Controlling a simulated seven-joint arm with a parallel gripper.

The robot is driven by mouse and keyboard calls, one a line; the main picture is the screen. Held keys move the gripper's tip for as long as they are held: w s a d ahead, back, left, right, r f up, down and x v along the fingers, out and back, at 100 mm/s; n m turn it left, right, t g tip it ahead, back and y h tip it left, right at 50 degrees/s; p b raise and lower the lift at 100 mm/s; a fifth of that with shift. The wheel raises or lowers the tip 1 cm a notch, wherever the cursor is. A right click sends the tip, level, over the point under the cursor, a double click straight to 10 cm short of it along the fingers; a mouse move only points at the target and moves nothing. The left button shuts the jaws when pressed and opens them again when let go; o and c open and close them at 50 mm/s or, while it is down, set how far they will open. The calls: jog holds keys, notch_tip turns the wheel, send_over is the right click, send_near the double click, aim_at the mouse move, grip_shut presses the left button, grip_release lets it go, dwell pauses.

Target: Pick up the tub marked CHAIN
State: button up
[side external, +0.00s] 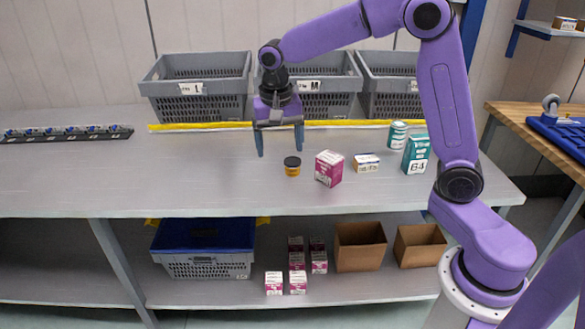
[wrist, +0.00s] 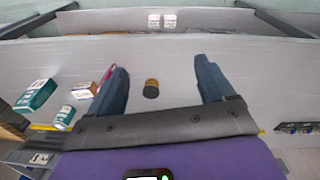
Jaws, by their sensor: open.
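A small round tub (side external: 292,167) with a black lid and a yellow-orange side stands upright on the grey bench. Its marking is too small to read, so I cannot tell whether it says CHAIN. My gripper (side external: 280,151) is open and empty above the bench, fingers pointing down, apart from the tub and slightly behind and left of it in the side view. In the wrist view, the tub (wrist: 151,90) shows between the spread fingers of my gripper (wrist: 160,66), nearer the left finger.
A magenta box (side external: 329,169) stands close right of the tub. Further right are a small white-and-orange box (side external: 366,163), a teal box (side external: 416,154) and a green-and-white can (side external: 398,135). Grey totes (side external: 197,99) line the back behind a yellow strip (side external: 200,126).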

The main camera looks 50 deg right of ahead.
jog(key=w+d+f+m, duration=0.1)
jog(key=w+d+m, duration=0.5)
jog(key=w+d, duration=0.15)
jog(key=m+h, duration=0.1)
jog(key=m, duration=0.5)
send_near(292, 161)
jog(key=shift+g, duration=0.3)
jog(key=f, duration=0.3)
jog(key=d+f, duration=0.1)
jog(key=f, duration=0.2)
jog(key=shift+d, duration=0.25)
jog(key=shift+w+d+f, duration=0.1)
jog(key=shift+f, duration=1.2)
jog(key=shift+w+d+f, duration=0.1)
jog(key=shift+d+f, duration=0.05)
jog(key=shift+f, duration=1.15)
jog(key=c, duration=1)
